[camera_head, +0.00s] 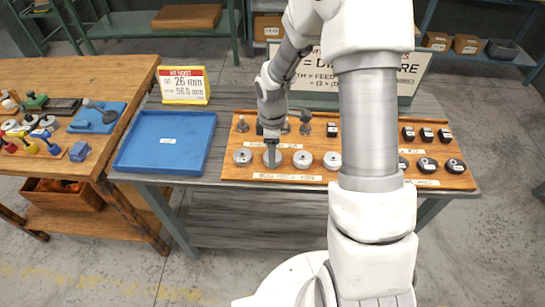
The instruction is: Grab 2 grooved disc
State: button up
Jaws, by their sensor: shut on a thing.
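Several round metal discs stand in a front row on the wooden board (230,171). A silver disc (242,156) is at the row's left end. Two more silver discs (303,159) (332,161) lie to the right of my gripper. My gripper (271,160) points down at the second disc from the left (272,166) and is shut on it. The disc is partly hidden by the fingers, and I cannot tell whether it is lifted. Grooves are too small to make out.
An empty blue tray (124,158) lies left of the board on the grey table. Dark discs (427,165) and black blocks (426,135) sit at the board's right. My arm hides the board's middle. A sign card (184,85) stands behind the tray.

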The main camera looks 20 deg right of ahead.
grip_shut()
jog(key=shift+r, duration=0.15)
